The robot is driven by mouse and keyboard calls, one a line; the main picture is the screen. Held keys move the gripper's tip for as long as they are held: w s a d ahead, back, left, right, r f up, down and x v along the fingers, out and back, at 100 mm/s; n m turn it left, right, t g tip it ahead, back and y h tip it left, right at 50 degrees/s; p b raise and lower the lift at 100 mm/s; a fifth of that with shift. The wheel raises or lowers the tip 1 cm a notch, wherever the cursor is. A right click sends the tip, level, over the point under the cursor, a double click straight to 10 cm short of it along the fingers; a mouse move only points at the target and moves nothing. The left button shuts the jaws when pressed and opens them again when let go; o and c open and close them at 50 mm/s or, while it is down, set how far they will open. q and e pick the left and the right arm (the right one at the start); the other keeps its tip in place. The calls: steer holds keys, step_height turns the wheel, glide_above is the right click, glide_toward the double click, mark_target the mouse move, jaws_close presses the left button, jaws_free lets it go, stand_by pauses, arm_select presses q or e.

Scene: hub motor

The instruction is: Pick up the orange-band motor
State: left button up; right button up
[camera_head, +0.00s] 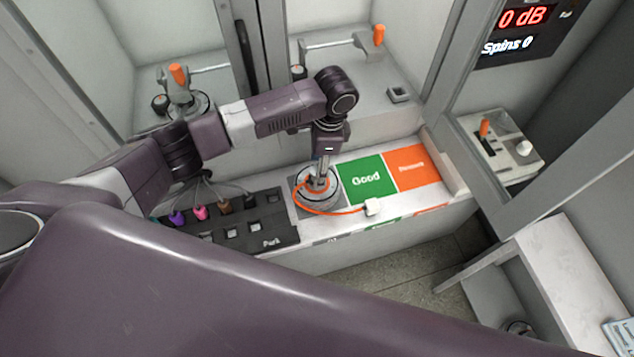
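The orange-band motor (318,197) is a round grey hub motor with an orange ring and an orange cable that ends in a white connector (373,207). It sits on a dark grey square pad left of the green "Good" area (366,179). My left gripper (319,180) points down right over the motor's centre, with its fingers at the hub. The fingers are small and partly merge with the motor, so I cannot tell whether they grip it. My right gripper is not in view; a large purple arm link of mine covers the lower foreground.
A black "Park" panel (273,241) with coloured plugs (200,213) lies left of the motor. An orange "Rework"-like area (412,167), its word hard to read, lies right of the green one. Behind are glazed booths with orange-handled fixtures (378,36).

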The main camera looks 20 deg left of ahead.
arm_select(q)
step_height(320, 180, down, 2)
steer(key=shift+w+a+f, duration=0.1)
steer(key=shift+f, duration=0.1)
steer(key=shift+f+p, duration=0.3)
steer(key=shift+f, duration=0.2)
steer(key=c, duration=0.5)
jaws_close()
steer(key=shift+w, duration=0.15)
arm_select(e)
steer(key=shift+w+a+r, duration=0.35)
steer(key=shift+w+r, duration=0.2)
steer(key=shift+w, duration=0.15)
